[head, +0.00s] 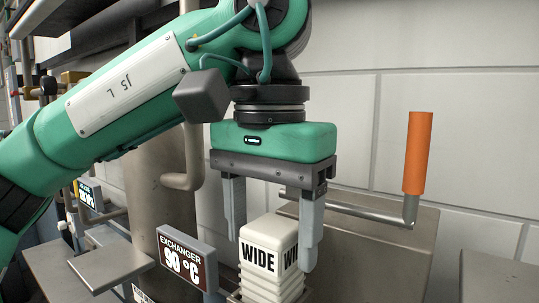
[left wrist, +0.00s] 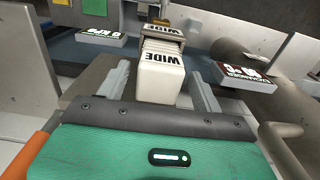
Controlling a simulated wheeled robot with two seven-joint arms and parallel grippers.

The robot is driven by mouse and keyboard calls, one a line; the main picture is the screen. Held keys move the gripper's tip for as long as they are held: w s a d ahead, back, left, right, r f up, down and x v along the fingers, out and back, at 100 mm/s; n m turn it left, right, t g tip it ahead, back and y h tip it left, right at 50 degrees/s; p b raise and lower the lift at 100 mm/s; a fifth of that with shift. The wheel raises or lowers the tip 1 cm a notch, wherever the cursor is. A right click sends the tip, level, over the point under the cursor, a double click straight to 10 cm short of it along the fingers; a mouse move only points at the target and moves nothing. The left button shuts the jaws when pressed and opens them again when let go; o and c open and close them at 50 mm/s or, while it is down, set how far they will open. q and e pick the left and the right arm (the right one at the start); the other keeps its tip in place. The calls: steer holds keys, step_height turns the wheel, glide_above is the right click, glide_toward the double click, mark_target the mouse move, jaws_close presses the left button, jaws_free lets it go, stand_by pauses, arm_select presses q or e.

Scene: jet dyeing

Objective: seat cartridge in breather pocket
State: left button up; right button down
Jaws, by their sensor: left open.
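A white cartridge (head: 261,262) marked WIDE stands upright below my left gripper, its lower part ribbed. It also shows in the left wrist view (left wrist: 160,76), with its lower end in a grey metal holder (left wrist: 161,33). I cannot tell whether this holder is the breather pocket or how deep the cartridge sits. My left gripper (head: 272,253) is open and points down, with one finger on each side of the cartridge. In the left wrist view there is a gap between each finger and the cartridge. My right gripper is not in view.
An EXCHANGER 90 °C sign (head: 186,262) stands left of the cartridge. An orange-handled lever (head: 418,153) rises at the right over a grey metal housing (head: 385,245). A bent pipe (head: 190,160) and a tiled wall (head: 450,95) are behind. A flat metal plate (head: 110,264) lies at lower left.

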arm_select(q)
steer(key=shift+r, duration=3.95)
